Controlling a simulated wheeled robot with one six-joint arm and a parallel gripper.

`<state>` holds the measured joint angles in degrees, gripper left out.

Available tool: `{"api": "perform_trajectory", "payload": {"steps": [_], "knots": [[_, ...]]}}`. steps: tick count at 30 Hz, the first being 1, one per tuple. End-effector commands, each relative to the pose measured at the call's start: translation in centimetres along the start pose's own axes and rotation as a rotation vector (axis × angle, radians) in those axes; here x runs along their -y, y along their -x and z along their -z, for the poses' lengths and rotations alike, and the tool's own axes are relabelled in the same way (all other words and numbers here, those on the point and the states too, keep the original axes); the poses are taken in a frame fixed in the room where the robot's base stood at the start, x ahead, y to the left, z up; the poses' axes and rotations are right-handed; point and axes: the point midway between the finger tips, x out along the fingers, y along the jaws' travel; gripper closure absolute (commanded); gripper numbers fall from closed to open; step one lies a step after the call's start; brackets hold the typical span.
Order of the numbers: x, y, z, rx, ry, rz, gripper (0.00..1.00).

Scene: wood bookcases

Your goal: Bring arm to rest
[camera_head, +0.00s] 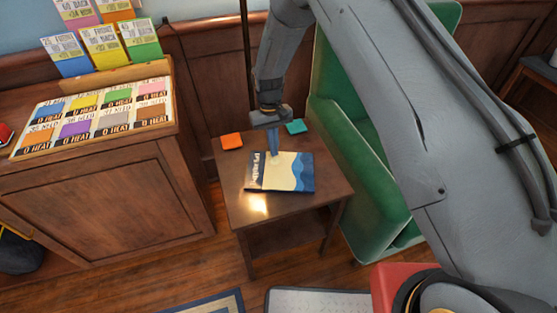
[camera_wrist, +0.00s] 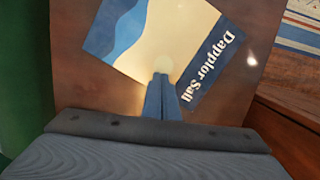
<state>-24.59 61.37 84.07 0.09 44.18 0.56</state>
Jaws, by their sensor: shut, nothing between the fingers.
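My gripper (camera_head: 274,152) points down over a small wood side table (camera_head: 245,212), with its fingers together and nothing between them. In the wrist view the closed fingertips (camera_wrist: 161,78) show in front of a book (camera_wrist: 126,32) with cream, blue and dark bands. The same book (camera_head: 292,174) lies flat on the table in the head view. The fingertips overlap its upper edge in the picture; I cannot tell whether they touch it. My arm reaches in from the upper right.
An orange coaster (camera_head: 231,141) and a teal coaster (camera_head: 296,127) lie at the table's back. A green seat (camera_head: 333,110) stands close on the right. A wood cabinet (camera_head: 110,204) bearing a card display (camera_head: 97,118) stands left. Rugs (camera_head: 318,301) lie on the floor in front.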

Motion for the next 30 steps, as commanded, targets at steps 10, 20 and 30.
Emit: {"api": "perform_trajectory", "payload": {"steps": [10,20,30], "knots": [[0.1,0.3,1.4,-0.001,0.001,0.000,1.00],[0.1,0.3,1.4,-0.001,0.001,0.000,1.00],[-3.9,5.7,-2.2,-0.028,-0.063,0.011,1.00]]}}
